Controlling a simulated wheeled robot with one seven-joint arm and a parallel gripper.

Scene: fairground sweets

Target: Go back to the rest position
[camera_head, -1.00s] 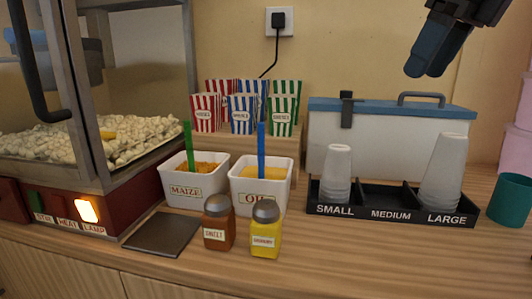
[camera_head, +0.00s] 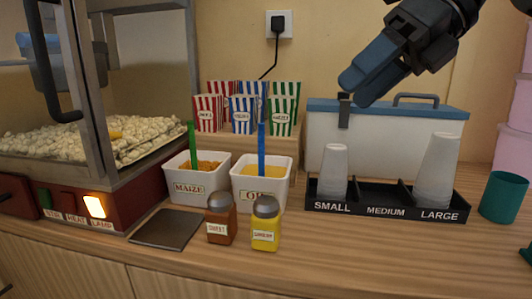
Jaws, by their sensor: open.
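My gripper (camera_head: 362,88) is at the upper right, with dark links behind it and blue-grey fingers pointing down and left. It is open, seen from the side, and nothing shows between its fingers. The fingertips overlap the left end of the blue-lidded white box (camera_head: 390,140) in the picture; I cannot tell the distance between them.
A black cup tray (camera_head: 385,212) holds clear cup stacks in small and large. A teal cup (camera_head: 503,196) stands to its right. Maize (camera_head: 188,188) and oil (camera_head: 257,196) tubs, two shakers, striped popcorn boxes and the popcorn machine (camera_head: 95,180) stand left.

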